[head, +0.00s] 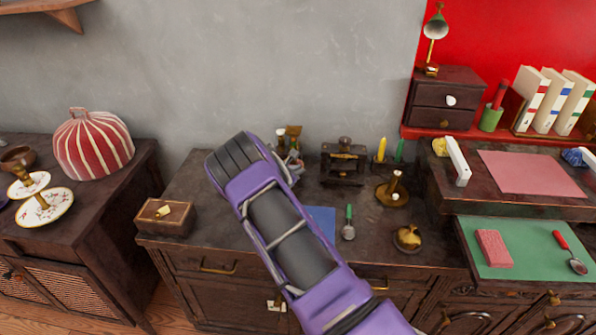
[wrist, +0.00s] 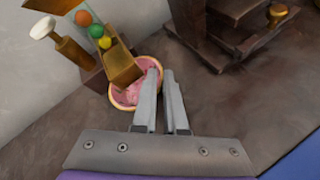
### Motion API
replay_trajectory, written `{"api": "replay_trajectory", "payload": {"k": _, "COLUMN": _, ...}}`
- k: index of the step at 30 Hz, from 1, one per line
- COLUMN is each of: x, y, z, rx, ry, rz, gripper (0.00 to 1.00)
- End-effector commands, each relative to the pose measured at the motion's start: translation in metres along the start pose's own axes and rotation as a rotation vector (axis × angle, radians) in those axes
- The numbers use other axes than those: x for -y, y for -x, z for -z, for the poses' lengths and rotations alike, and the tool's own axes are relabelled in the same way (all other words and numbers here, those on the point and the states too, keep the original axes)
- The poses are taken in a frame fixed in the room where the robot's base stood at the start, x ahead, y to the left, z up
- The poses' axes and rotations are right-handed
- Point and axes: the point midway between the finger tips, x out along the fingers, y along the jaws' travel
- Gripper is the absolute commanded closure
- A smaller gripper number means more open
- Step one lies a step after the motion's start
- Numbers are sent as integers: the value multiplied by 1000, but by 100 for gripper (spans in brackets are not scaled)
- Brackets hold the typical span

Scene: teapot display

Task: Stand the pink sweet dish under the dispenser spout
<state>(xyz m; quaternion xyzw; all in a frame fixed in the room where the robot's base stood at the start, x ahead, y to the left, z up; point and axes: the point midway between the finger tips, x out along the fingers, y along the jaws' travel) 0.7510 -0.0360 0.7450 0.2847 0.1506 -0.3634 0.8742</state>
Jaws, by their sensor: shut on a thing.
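The pink sweet dish (wrist: 127,98) is a small round bowl with a pale tan rim in the wrist view. My gripper (wrist: 161,73) is shut on the right side of its rim. The dispenser's brass spout (wrist: 121,66) is over the dish and hides part of it, with coloured balls (wrist: 90,24) behind. I cannot tell whether the dish touches the counter. In the head view the dispenser (head: 293,137) stands at the back of the counter, partly hidden by my gripper (head: 292,165). The dish cannot be made out there.
A dark cast device (head: 343,160) stands close right of the dispenser; its base (wrist: 222,45) shows in the wrist view. A wooden box (head: 166,217) sits left. The wall is close behind.

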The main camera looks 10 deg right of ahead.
Motion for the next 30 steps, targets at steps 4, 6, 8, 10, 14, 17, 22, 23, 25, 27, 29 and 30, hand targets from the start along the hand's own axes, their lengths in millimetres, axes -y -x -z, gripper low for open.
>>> {"api": "replay_trajectory", "payload": {"k": 4, "x": 0, "y": 0, "z": 1, "rx": 0, "ry": 0, "rz": 0, "gripper": 100}}
{"api": "replay_trajectory", "payload": {"k": 6, "x": 1, "y": -1, "z": 1, "rx": 1, "ry": 0, "rz": 0, "gripper": 100}}
{"api": "replay_trajectory", "payload": {"k": 8, "x": 1, "y": -1, "z": 2, "rx": 1, "ry": 0, "rz": 0, "gripper": 100}}
{"api": "replay_trajectory", "payload": {"k": 10, "x": 1, "y": -2, "z": 3, "rx": 1, "ry": 0, "rz": 0, "gripper": 100}}
{"api": "replay_trajectory", "payload": {"k": 14, "x": 2, "y": -2, "z": 4, "rx": 1, "ry": -1, "rz": 0, "gripper": 100}}
{"api": "replay_trajectory", "payload": {"k": 17, "x": 2, "y": -3, "z": 5, "rx": 0, "ry": -1, "rz": 0, "gripper": 100}}
{"api": "replay_trajectory", "payload": {"k": 22, "x": 3, "y": -3, "z": 5, "rx": 0, "ry": 0, "rz": 0, "gripper": 100}}
{"api": "replay_trajectory", "payload": {"k": 23, "x": 3, "y": -3, "z": 5, "rx": 0, "ry": 0, "rz": 0, "gripper": 100}}
{"api": "replay_trajectory", "payload": {"k": 25, "x": 3, "y": -3, "z": 5, "rx": -1, "ry": 0, "rz": 0, "gripper": 100}}
{"api": "replay_trajectory", "payload": {"k": 27, "x": 3, "y": -3, "z": 5, "rx": -1, "ry": 0, "rz": 0, "gripper": 100}}
{"api": "replay_trajectory", "payload": {"k": 29, "x": 3, "y": -3, "z": 6, "rx": -1, "ry": 0, "rz": 0, "gripper": 80}}
{"api": "replay_trajectory", "payload": {"k": 30, "x": 3, "y": -3, "z": 6, "rx": -1, "ry": 0, "rz": 0, "gripper": 73}}
